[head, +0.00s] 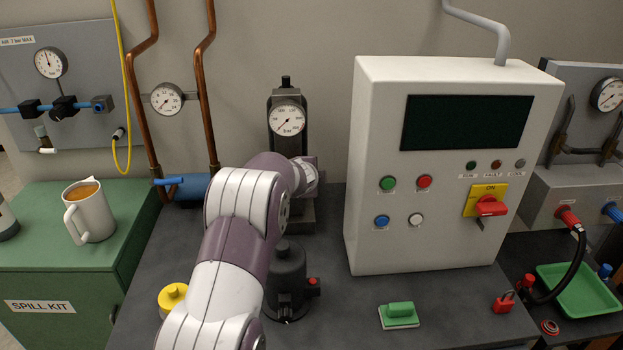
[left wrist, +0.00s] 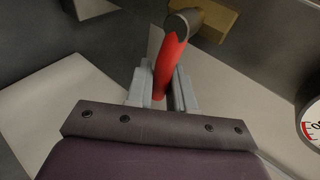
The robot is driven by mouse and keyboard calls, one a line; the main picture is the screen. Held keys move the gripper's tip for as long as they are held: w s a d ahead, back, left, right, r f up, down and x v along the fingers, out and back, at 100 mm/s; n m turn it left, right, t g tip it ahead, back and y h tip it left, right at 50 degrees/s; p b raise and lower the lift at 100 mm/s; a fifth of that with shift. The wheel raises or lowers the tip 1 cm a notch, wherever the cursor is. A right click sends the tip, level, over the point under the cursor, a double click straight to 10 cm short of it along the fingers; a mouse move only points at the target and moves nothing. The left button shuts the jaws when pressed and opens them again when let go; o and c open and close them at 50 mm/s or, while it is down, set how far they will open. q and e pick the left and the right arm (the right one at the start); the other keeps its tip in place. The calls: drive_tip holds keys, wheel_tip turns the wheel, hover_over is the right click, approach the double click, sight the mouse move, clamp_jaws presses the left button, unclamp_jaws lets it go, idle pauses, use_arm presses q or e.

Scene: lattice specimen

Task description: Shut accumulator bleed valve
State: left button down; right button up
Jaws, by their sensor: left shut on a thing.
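The accumulator (head: 287,142) stands upright at the back of the dark bench, with a round white gauge (head: 287,118) on its front. In the head view my left arm reaches up to it, and my wrist hides its lower part, the bleed valve and the gripper. In the left wrist view the valve's red lever (left wrist: 172,58) runs from a dark round pivot (left wrist: 184,21) beside a brass body (left wrist: 212,14). My left gripper (left wrist: 163,88) is shut on this lever, its grey fingers on either side. My right gripper is not in view.
A white control cabinet (head: 370,180) stands close on the right. A copper pipe (head: 204,90) and a blue-handled valve (head: 190,187) are on the left. A dark pump (head: 287,268) and a yellow-capped item (head: 172,296) stand in front. A green-handled block (head: 400,315) lies front right.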

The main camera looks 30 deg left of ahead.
use_arm(q)
drive_tip(key=shift+f, duration=0.1)
drive_tip(key=c, duration=1.1)
unclamp_jaws()
drive_tip(key=shift+d, duration=0.2)
drive_tip(key=shift+v, duration=6.35)
